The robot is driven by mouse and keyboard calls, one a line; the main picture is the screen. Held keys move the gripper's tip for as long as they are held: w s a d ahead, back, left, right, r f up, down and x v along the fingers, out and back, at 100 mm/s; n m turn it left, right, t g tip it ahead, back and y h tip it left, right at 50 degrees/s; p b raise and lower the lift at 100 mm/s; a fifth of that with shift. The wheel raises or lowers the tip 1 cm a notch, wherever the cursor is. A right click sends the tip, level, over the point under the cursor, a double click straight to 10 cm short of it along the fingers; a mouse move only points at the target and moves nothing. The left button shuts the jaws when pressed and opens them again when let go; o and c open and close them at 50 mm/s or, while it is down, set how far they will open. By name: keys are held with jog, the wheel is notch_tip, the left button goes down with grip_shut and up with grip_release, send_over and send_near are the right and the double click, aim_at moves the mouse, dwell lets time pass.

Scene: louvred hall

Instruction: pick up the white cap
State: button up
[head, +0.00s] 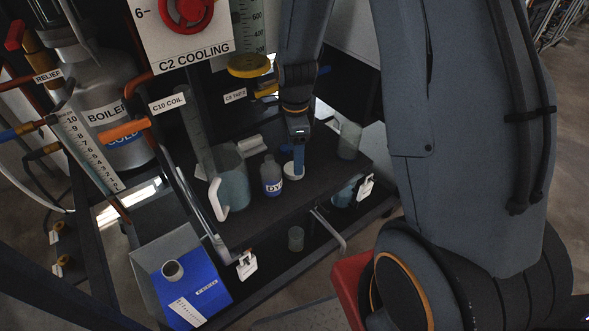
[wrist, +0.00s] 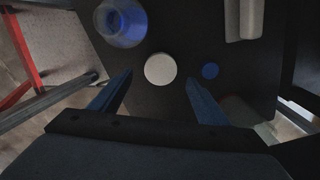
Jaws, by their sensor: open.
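The white cap (wrist: 160,68) is a round pale disc on the dark shelf top. In the wrist view it lies between the tips of my open gripper (wrist: 159,77), with a gap on each side. The picture does not settle how far above it the fingertips are. In the head view my gripper (head: 298,160) points down at the shelf top, and its blue finger partly hides the cap (head: 288,168). A labelled bottle with blue contents (head: 271,176) stands just left of the cap; it also shows in the wrist view (wrist: 125,24).
A small blue disc (wrist: 210,71) lies right of the cap. A pale block-like object (wrist: 243,20) lies farther back. A clear jug with a white handle (head: 231,178) and a glass beaker (head: 349,141) flank the area. The shelf top (head: 265,210) in front is bare.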

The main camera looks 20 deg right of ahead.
jog(key=shift+f, duration=2.25)
jog(key=c, duration=1.1)
